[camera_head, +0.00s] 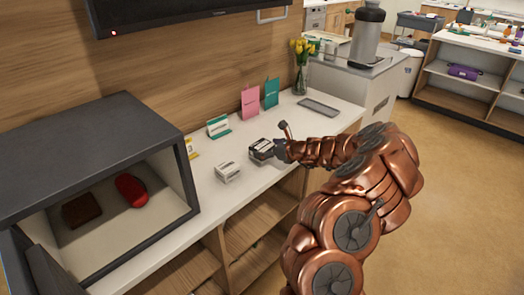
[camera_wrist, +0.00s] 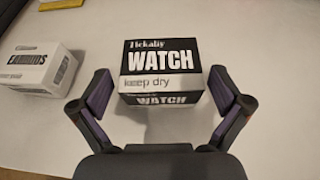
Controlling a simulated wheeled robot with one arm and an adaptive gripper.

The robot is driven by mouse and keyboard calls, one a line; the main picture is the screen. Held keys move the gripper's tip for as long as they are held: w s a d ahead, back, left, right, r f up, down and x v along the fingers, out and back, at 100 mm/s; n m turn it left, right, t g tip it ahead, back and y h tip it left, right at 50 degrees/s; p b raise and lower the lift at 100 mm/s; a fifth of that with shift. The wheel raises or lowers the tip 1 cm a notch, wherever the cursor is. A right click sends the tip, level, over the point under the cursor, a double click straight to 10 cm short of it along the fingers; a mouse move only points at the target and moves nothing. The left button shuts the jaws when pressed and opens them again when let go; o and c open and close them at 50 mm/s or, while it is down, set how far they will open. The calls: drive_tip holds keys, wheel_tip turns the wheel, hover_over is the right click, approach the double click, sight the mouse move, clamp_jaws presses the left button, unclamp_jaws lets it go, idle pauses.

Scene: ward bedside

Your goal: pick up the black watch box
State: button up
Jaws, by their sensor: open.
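The black watch box (camera_wrist: 160,62) sits on the white counter in the wrist view, with "WATCH" on its top and front and a white "keep dry" strip. In the head view the box (camera_head: 262,149) stands near the counter's middle, partly hidden by my gripper (camera_head: 281,150). In the wrist view my gripper (camera_wrist: 160,103) is open, with one finger on each side of the box's near part.
A white box (camera_head: 228,171) stands left of the watch box, also in the wrist view (camera_wrist: 40,72). Pink (camera_head: 250,101) and teal (camera_head: 272,93) cards, a green-white card (camera_head: 218,126) and a grey tray (camera_head: 318,107) stand behind. A dark open cabinet (camera_head: 95,120) is at left.

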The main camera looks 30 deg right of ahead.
drive_tip(key=shift+x, duration=1.25)
drive_tip(key=shift+c, duration=0.2)
drive_tip(key=c, duration=1)
